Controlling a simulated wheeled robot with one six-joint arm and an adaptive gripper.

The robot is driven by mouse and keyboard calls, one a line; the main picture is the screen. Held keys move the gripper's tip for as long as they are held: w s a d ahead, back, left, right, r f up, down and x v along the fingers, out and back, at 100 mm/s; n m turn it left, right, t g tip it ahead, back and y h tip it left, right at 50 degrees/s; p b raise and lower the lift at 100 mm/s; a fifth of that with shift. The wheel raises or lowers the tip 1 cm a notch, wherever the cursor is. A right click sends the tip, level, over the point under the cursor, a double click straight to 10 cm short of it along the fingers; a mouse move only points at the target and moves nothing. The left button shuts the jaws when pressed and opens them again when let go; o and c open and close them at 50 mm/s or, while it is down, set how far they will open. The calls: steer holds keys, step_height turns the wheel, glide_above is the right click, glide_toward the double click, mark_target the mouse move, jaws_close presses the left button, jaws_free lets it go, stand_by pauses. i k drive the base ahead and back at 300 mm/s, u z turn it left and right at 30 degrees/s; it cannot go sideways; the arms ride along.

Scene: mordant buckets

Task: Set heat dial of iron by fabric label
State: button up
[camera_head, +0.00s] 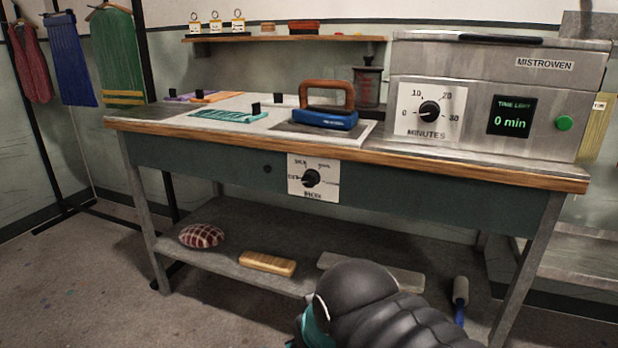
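The heat dial of the iron (311,178) is a black knob on a white plate on the table's front apron. The plate has small words around the knob and one below it; they are too small to read surely, and the pointer's direction is unclear. The iron (325,118), blue with a brown handle, rests on a grey pad on the table top. A teal cloth piece (228,117) lies left of it; no readable fabric label shows on it. Part of my dark arm shows at the bottom, in front of the lower shelf. My gripper's fingers are not visible.
A steel MISTROWEN machine (500,95) with a minutes dial (429,112) and green button (564,123) stands at the table's right. The lower shelf holds a checked cushion (201,236) and a wooden brush (267,263).

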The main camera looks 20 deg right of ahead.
mark_target(311, 178)
steer(key=k, duration=0.5)
steer(key=z, duration=1.75)
steer(key=i, duration=1.3)
steer(key=u, duration=2.5)
steer(key=i, duration=0.35)
steer(key=u, duration=0.1)
